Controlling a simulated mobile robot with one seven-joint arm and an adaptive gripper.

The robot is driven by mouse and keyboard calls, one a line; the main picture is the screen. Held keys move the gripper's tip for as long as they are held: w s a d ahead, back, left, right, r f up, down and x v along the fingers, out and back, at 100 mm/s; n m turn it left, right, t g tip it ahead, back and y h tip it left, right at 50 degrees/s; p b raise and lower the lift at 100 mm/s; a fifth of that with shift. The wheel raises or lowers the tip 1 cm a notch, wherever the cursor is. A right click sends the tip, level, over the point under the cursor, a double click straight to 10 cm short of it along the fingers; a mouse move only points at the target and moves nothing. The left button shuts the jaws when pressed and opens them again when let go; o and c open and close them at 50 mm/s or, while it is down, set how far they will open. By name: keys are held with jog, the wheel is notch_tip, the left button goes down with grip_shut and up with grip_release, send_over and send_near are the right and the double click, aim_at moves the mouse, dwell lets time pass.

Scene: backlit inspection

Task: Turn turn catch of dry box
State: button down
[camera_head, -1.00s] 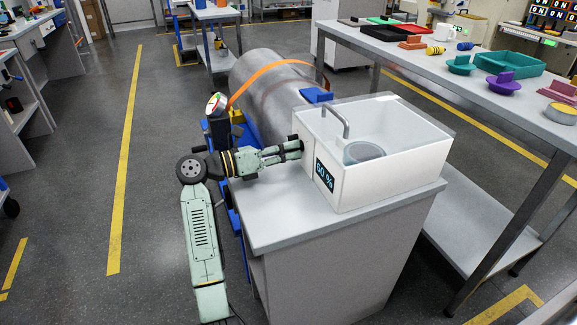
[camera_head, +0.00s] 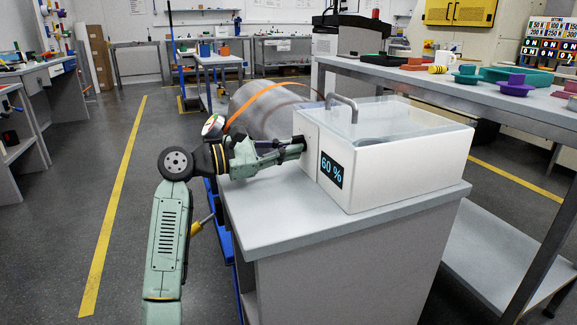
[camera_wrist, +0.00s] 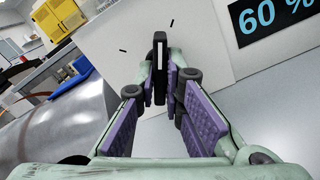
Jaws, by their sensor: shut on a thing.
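The dry box (camera_head: 395,170) is a white box with a clear lid and an arched grey handle (camera_head: 342,105), standing on a grey-topped cabinet. Its front display (camera_head: 330,170) reads 60 %. The turn catch (camera_wrist: 160,62) is a dark upright tab on the box's front face, left of the display. Two short black marks are on the face near it. My gripper (camera_head: 298,150) reaches the face from the left. In the wrist view its purple-padded fingers (camera_wrist: 163,88) are shut on the catch, hiding its lower part. The catch is mostly hidden in the head view.
The grey cabinet top (camera_head: 270,215) is bare in front of the box. A large metal cylinder with an orange strap (camera_head: 265,105) lies behind my gripper. A long workbench with coloured parts (camera_head: 515,85) stands at the right.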

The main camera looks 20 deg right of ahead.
jog(key=shift+m+b, duration=1.25)
jog(key=shift+m, duration=0.25)
jog(key=shift+r, duration=0.1)
jog(key=c, duration=1.7)
grip_release()
jog(key=a, duration=1.2)
jog(key=shift+s, duration=0.15)
